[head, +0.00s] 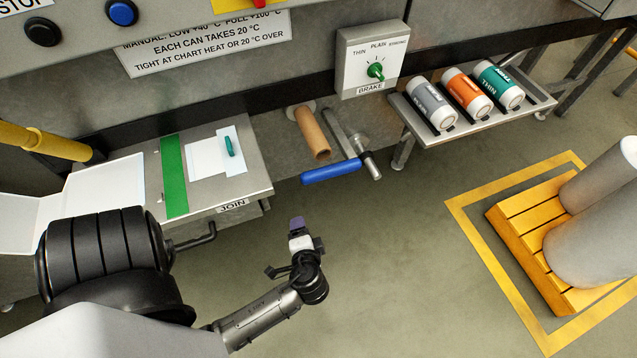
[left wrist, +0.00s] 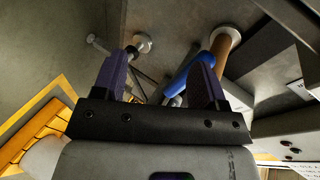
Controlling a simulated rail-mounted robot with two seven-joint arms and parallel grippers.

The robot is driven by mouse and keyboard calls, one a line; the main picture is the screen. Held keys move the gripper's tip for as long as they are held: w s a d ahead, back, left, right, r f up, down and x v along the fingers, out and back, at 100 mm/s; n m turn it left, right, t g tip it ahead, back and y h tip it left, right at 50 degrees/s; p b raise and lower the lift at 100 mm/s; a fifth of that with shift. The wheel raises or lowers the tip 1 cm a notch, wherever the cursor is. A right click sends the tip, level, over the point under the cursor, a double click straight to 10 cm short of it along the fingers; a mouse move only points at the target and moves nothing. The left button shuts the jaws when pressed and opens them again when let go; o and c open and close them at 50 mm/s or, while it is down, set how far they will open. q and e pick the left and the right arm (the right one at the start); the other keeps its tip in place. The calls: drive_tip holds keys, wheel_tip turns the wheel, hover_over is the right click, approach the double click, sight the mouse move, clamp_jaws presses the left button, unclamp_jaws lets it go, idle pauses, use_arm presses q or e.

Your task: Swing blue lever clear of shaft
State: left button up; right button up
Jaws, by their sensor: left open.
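The blue lever (head: 331,172) has a blue grip on a grey steel link, in front of and below the end of the shaft, which carries a brown tube (head: 312,133). My left gripper (head: 297,226) is open and empty, apart from the lever and on the near side of it. In the left wrist view the blue lever (left wrist: 184,74) shows beyond the purple fingers (left wrist: 158,76), partly hidden by the right finger. The brown tube (left wrist: 220,46) is just right of it. My right gripper is not in view.
A green brake knob (head: 376,71) sits on a panel above the lever. A shelf (head: 545,101) holds grey, orange and teal cans at right. The join table (head: 255,181) stands left. A wooden pallet (head: 512,240) is at far right. Floor between is clear.

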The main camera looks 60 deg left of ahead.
sight(314, 182)
use_arm(q)
drive_tip(key=w+r+m+t+y, duration=0.3)
drive_tip(key=w+r+m+t, duration=0.1)
drive_tip(key=r+m+t, duration=0.1)
drive_tip(key=x, duration=0.4)
drive_tip(key=b+x, duration=0.1)
drive_tip(key=x, duration=0.3)
drive_tip(key=b+x, duration=0.1)
drive_tip(key=x, duration=0.3)
drive_tip(key=shift+s+a+f, duration=0.15)
drive_tip(key=shift+s+a, duration=0.05)
drive_tip(key=shift+s, duration=0.2)
drive_tip(key=shift+x, duration=0.8)
drive_tip(key=c, duration=1.2)
clamp_jaws()
